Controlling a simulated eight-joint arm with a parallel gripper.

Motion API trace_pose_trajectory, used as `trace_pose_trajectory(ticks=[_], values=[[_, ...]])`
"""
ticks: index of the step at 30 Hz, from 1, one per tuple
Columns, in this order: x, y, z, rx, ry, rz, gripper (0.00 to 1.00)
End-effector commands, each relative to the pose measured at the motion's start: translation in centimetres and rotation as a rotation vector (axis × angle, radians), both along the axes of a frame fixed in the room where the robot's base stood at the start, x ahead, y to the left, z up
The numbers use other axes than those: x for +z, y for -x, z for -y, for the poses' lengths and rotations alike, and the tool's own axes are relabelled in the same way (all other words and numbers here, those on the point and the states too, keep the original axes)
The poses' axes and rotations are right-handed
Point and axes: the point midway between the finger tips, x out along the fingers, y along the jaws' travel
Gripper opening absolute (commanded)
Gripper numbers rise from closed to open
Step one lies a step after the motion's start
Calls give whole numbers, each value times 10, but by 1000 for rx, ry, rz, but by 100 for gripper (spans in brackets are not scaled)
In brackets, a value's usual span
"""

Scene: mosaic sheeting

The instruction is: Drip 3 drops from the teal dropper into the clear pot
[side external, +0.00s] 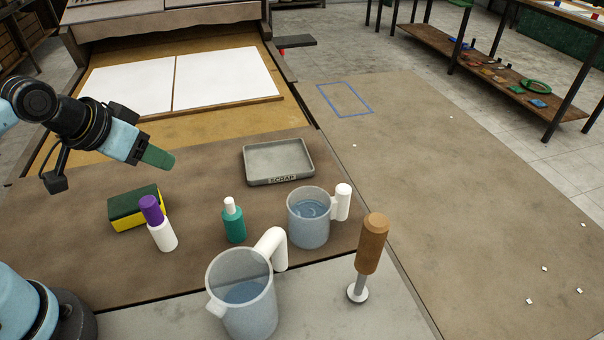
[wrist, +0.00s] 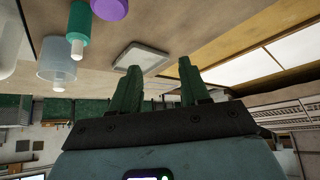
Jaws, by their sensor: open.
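The teal dropper (side external: 233,225) stands upright on the brown bench, its white top pointing up; it also shows in the wrist view (wrist: 79,22). The clear pot (side external: 309,228), with bluish liquid and a white handle, stands to its right; it also shows in the wrist view (wrist: 50,68). A larger clear jug (side external: 243,308) with a spout, a white handle and liquid stands in front. My gripper (side external: 171,162) is open and empty, raised above the bench to the left of the dropper. Its two green fingers are apart in the wrist view (wrist: 160,68).
A white bottle with a purple top (side external: 159,225) stands left of the dropper, beside a green and yellow sponge (side external: 128,207). A grey SCRAP tray (side external: 279,181) lies behind. A wooden-handled tool (side external: 372,245) stands at the right. Bench is clear between sponge and tray.

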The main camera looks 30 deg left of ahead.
Motion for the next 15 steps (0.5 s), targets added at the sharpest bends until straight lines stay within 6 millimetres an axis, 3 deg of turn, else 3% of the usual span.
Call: trace_pose_trajectory(ticks=[10, 15], values=[[-3, -1, 1, -36, 2, -35, 46], [-12, -7, 11, -213, 31, -146, 46]])
